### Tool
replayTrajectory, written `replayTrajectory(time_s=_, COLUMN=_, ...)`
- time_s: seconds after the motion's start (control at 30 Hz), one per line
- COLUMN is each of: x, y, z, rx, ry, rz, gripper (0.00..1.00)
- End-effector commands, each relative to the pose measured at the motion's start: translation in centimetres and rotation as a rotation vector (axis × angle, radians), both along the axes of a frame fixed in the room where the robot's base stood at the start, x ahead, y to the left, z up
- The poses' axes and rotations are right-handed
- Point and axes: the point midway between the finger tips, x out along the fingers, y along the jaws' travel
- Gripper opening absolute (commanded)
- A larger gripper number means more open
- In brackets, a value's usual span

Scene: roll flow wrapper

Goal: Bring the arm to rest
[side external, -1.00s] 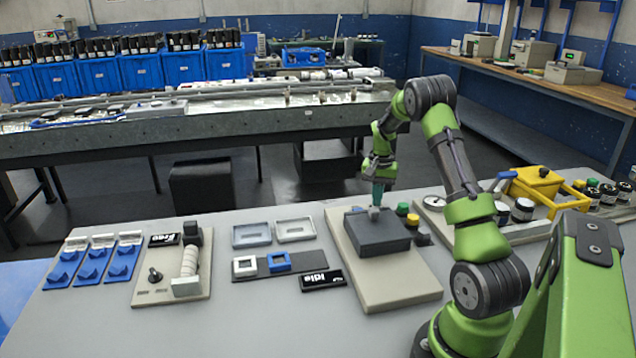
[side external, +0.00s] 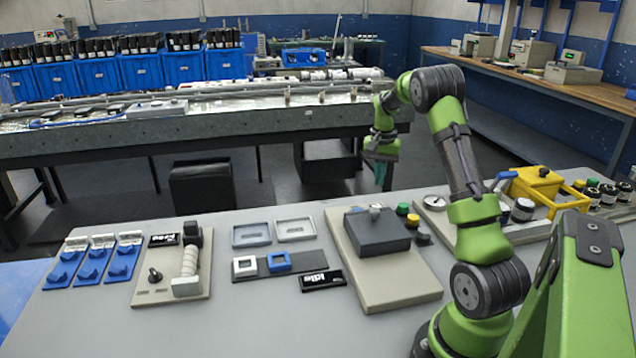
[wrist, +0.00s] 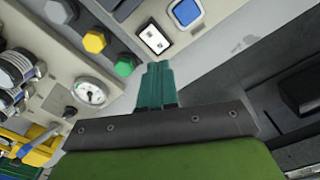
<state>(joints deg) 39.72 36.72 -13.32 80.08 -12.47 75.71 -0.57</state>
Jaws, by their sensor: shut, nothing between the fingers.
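My gripper (side external: 381,174) is in the air above the back edge of the table, over and behind the dark grey box with a knob (side external: 377,234) on the beige board (side external: 390,293). Its teal fingers are together and hold nothing. They also show in the wrist view (wrist: 158,72), pointing at the table's back edge. The green arm reaches up from its base at the front right and bends over at the elbow.
Yellow and green buttons (side external: 412,220) stand right of the box. A yellow frame (side external: 545,185) and several dark jars (side external: 608,192) are farther right. Blue holders (side external: 92,262), a roller board (side external: 172,275) and small trays (side external: 252,235) lie left. The air around the gripper is clear.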

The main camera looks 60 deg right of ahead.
Motion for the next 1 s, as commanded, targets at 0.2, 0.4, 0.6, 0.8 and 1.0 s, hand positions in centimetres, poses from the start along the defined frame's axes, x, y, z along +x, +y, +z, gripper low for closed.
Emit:
replayTrajectory(time_s=0.2, x=0.0, y=0.0, z=0.0, rx=0.0, ry=0.0, rz=0.0, gripper=0.0)
replayTrajectory(time_s=0.4, x=-0.5, y=0.6, z=-1.1, rx=0.006, ry=0.003, rz=0.011, gripper=0.0)
replayTrajectory(time_s=0.6, x=0.3, y=7.4, z=1.9, rx=0.002, ry=-0.085, rz=0.123, gripper=0.0)
replayTrajectory(time_s=0.8, x=0.6, y=17.9, z=6.7, rx=-0.027, ry=-0.226, rz=0.323, gripper=0.0)
replayTrajectory(time_s=1.0, x=-2.1, y=28.2, z=10.1, rx=-0.065, ry=-0.377, rz=0.548, gripper=0.0)
